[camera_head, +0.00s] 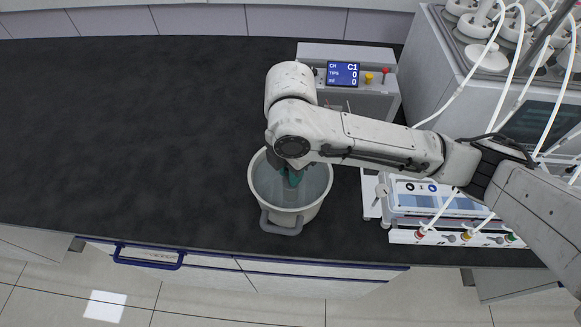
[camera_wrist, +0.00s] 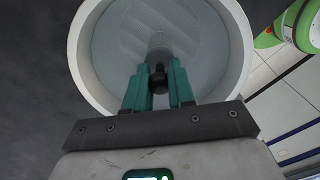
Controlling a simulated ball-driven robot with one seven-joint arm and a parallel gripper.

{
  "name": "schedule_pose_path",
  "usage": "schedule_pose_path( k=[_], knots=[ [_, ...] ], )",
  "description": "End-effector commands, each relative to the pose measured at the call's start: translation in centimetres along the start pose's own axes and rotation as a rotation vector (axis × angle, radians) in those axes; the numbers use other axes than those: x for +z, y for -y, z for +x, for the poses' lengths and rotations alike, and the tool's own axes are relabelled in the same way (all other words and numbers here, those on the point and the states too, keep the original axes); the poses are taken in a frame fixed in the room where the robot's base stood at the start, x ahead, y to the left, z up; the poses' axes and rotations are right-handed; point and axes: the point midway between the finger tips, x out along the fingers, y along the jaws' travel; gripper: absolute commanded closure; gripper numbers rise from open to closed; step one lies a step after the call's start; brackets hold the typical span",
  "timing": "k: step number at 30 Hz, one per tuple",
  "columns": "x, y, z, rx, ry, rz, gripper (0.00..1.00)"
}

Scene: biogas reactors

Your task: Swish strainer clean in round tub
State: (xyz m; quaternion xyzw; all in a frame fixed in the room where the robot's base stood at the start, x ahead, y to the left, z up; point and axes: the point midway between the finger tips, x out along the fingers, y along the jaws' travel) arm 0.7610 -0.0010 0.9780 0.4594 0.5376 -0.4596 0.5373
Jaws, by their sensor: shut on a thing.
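The round tub (camera_head: 262,210) is a whitish bucket with a grey handle, standing on the dark bench near its front edge. It holds a greyish, see-through liquid, and its rim (camera_wrist: 82,75) fills much of the wrist view. My gripper (camera_head: 291,178) points down into the tub, its teal fingers inside the rim. In the wrist view my gripper (camera_wrist: 158,80) is shut on a small dark piece, which looks like the strainer's handle (camera_wrist: 158,78). A faint grey cylindrical shape extends from it into the liquid. The strainer's lower part is unclear there and hidden by my arm in the head view.
A device with a blue display (camera_head: 343,73) stands behind the tub. A white instrument with tubes (camera_head: 440,200) sits to the right, under my arm. The bench (camera_head: 120,130) is clear to the left. A drawer with a blue handle (camera_head: 148,258) is below the front edge.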

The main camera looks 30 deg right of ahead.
Motion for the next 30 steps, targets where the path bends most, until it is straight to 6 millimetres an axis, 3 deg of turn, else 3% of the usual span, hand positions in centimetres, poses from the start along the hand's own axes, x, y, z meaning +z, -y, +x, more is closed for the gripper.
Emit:
schedule_pose_path(
  k=[7, 18, 30],
  knots=[
    [0.0, 0.0, -0.5, 0.0, 0.0, 0.0, 1.0],
    [0.0, 0.0, -3.5, 0.0, -0.001, 0.0, 1.0],
    [0.0, 0.0, -3.2, 0.0, 0.0, 0.0, 1.0]
  ],
)
